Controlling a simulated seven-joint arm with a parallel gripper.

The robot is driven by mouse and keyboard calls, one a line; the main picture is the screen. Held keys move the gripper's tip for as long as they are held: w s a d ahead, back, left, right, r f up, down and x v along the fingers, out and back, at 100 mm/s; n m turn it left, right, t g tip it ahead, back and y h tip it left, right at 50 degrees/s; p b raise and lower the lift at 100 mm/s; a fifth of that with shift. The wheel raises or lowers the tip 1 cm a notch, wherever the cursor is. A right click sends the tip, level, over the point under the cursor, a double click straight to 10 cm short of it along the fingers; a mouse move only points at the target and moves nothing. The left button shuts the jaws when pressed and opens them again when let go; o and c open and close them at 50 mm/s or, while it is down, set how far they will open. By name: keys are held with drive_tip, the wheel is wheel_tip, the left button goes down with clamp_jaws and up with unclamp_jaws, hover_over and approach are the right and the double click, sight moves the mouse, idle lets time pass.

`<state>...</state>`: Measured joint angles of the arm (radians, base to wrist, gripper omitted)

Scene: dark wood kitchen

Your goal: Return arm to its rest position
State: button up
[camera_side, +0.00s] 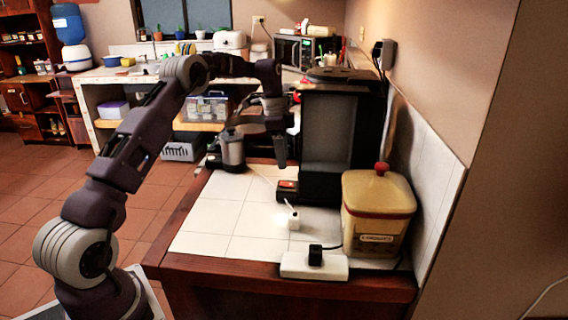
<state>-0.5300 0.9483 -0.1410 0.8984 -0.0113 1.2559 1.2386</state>
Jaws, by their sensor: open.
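My arm reaches up from the lower left and bends over the tiled counter (205,241). My gripper (281,163) hangs pointing down above the far part of the counter, just left of the black coffee machine (331,135). Its fingers look narrow and dark from this side, and I see nothing held between them. A dark box with a red part (287,190) sits on the counter below the gripper, at the machine's foot. A metal pot (232,150) stands to the left of the gripper.
A cream canister with a red knob (377,216) stands at the right by the wall. A white power strip with a black plug (314,265) lies at the front edge, and a small white block (293,219) is behind it. The counter's left front is clear.

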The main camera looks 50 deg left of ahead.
drive_tip(key=s+d+r+n+t+y, duration=0.1)
drive_tip(key=s+d+r+n+y, duration=0.15)
drive_tip(key=s+d+r, duration=1.35)
drive_tip(key=s+d+f+n+t, duration=0.1)
drive_tip(key=s+d+n, duration=0.2)
drive_tip(key=s, duration=0.7)
drive_tip(key=s+d+f+n+t+h, duration=0.1)
drive_tip(key=s+d+n+t, duration=0.1)
drive_tip(key=s, duration=0.8)
drive_tip(key=shift+s+d+f+n, duration=0.35)
drive_tip(key=shift+d+f+n, duration=0.05)
drive_tip(key=shift+d+n, duration=0.4)
